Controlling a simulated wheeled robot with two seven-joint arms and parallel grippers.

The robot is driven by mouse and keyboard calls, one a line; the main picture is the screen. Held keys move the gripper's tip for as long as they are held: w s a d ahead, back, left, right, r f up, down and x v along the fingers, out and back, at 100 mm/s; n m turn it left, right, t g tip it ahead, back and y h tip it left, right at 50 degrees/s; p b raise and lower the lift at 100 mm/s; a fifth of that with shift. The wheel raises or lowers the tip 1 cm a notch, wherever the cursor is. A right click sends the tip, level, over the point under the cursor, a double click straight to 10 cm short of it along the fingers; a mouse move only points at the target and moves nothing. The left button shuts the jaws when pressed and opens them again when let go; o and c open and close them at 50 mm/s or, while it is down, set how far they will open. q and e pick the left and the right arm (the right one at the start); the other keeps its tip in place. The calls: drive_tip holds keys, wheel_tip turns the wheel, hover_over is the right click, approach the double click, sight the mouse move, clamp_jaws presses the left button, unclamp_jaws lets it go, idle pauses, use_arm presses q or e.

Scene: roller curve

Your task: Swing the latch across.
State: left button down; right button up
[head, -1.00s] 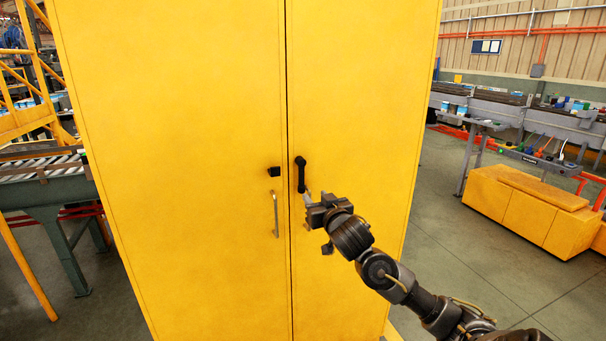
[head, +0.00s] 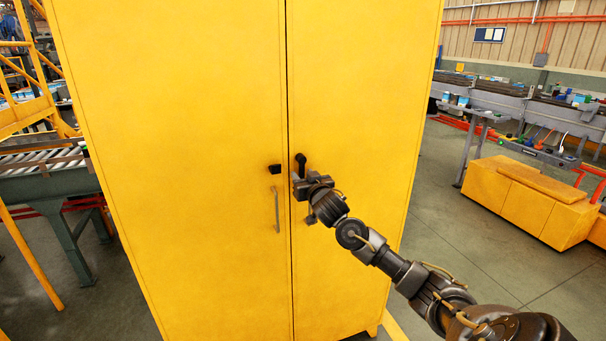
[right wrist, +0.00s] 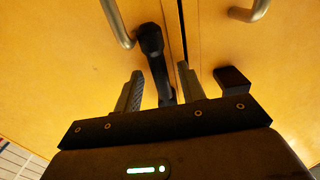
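The latch (head: 300,160) is a black lever on the right door of a tall yellow cabinet (head: 190,110), beside the door seam. It hangs roughly straight down, its lower part hidden by my right gripper in the head view. A small black catch block (head: 275,169) sits on the left door. My right gripper (head: 298,184) is at the latch. In the right wrist view, its fingers (right wrist: 160,92) stand apart on both sides of the black lever (right wrist: 151,45), with gaps showing; the catch block (right wrist: 232,79) lies outside them. My left gripper is not in view.
A metal bar handle (head: 277,210) stands out from the left door below the catch block. Another bar handle (right wrist: 117,22) is close to the lever in the right wrist view. A roller conveyor (head: 40,160) is at left, and a low yellow box (head: 520,205) at right.

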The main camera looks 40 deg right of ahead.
drive_tip(key=shift+w, duration=0.2)
drive_tip(key=shift+c, duration=0.3)
clamp_jaws()
drive_tip(key=shift+a, duration=0.1)
